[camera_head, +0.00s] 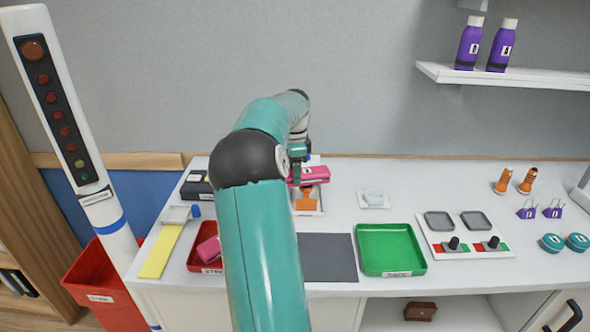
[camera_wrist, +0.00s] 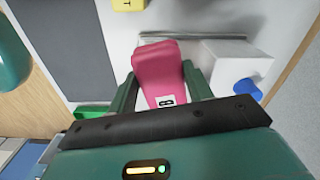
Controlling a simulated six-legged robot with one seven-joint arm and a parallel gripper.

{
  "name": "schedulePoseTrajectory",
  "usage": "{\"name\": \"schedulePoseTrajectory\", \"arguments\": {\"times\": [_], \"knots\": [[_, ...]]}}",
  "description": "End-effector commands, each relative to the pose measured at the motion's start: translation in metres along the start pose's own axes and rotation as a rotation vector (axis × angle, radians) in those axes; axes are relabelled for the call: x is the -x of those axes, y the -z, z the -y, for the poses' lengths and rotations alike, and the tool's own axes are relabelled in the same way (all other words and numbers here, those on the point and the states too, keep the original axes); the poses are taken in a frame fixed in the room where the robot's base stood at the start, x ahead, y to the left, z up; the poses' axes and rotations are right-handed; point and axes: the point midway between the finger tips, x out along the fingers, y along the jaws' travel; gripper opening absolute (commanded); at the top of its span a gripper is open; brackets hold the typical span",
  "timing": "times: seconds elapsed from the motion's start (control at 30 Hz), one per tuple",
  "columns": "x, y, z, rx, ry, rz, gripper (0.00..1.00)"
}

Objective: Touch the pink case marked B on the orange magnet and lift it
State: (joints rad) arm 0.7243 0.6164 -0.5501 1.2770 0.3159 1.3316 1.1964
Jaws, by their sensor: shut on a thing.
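The pink case marked B (camera_wrist: 160,65) sits between the two green fingers of my gripper (camera_wrist: 158,88) in the wrist view, with its B label facing the camera. My gripper is shut on it. In the head view the pink case (camera_head: 314,173) shows at the end of my arm, just above the orange magnet (camera_head: 306,203) on a white base. I cannot tell whether the case touches the magnet. My teal arm hides part of this area, and the magnet is not visible in the wrist view.
Another pink case (camera_head: 208,249) lies in the red tray (camera_head: 196,264) on the left. A dark grey mat (camera_head: 330,257) and an empty green tray (camera_head: 391,247) lie at the front. A small white dish (camera_head: 373,198) stands right of the magnet.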

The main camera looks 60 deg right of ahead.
Motion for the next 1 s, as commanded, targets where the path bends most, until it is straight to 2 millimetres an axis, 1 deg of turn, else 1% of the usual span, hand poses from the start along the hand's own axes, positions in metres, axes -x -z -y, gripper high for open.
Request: {"name": "schedulePoseTrajectory", "arguments": {"times": [0.37, 1.0], "knots": [[-0.0002, 0.0001, 0.0000, 0.000, 0.001, 0.000, 0.26], [-0.0072, 0.0000, 0.0003, 0.000, 0.001, 0.000, 0.26]]}}
